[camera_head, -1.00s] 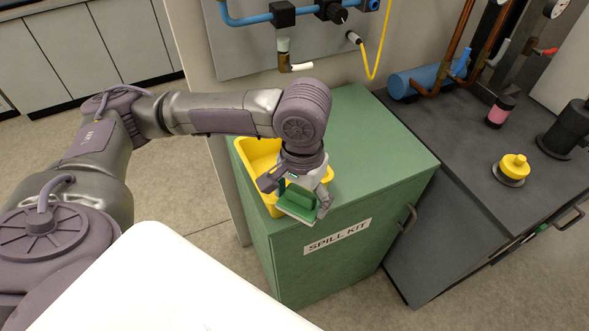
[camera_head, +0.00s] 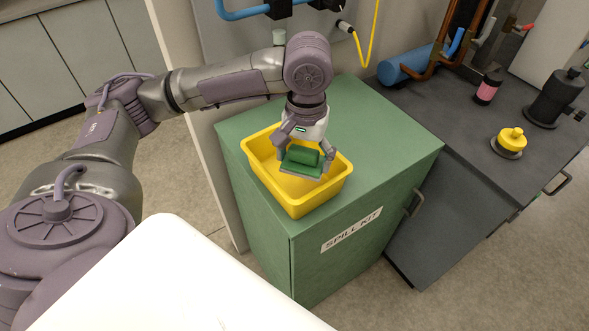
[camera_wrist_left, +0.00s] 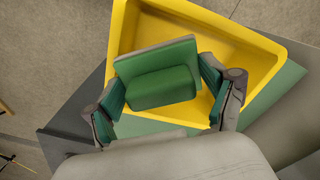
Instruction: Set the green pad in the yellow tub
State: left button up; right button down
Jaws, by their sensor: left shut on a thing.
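The green pad (camera_head: 303,157), with a rounded green grip on a flat base, is held by my left gripper (camera_head: 304,160). The pad also shows in the left wrist view (camera_wrist_left: 160,80), between the two fingers (camera_wrist_left: 165,100). The yellow tub (camera_head: 262,172) stands on top of the green cabinet, and its wall shows in the left wrist view (camera_wrist_left: 265,55). In the head view the pad is over the tub's opening. I cannot tell whether it touches the tub floor. My right gripper is not in view.
The green cabinet (camera_head: 385,140) marked SPILL KIT has free top to the right of the tub. A dark bench (camera_head: 440,120) at the right holds a pink-labelled bottle (camera_head: 488,88), a yellow-topped item (camera_head: 510,140) and a black vessel (camera_head: 555,98). A pipe panel is behind.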

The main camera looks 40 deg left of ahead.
pick_arm(q)
jog(key=w+a+n+b, duration=0.1)
jog(key=w+a+n, duration=0.1)
jog(key=w+a, duration=0.15)
send_over(295, 179)
notch_tip(295, 179, down, 6)
jog(key=shift+r, duration=0.25)
jog(key=shift+f, duration=2.05)
jog(key=o, duration=0.9)
jog(key=shift+f, duration=0.1)
jog(key=shift+o, duration=0.2)
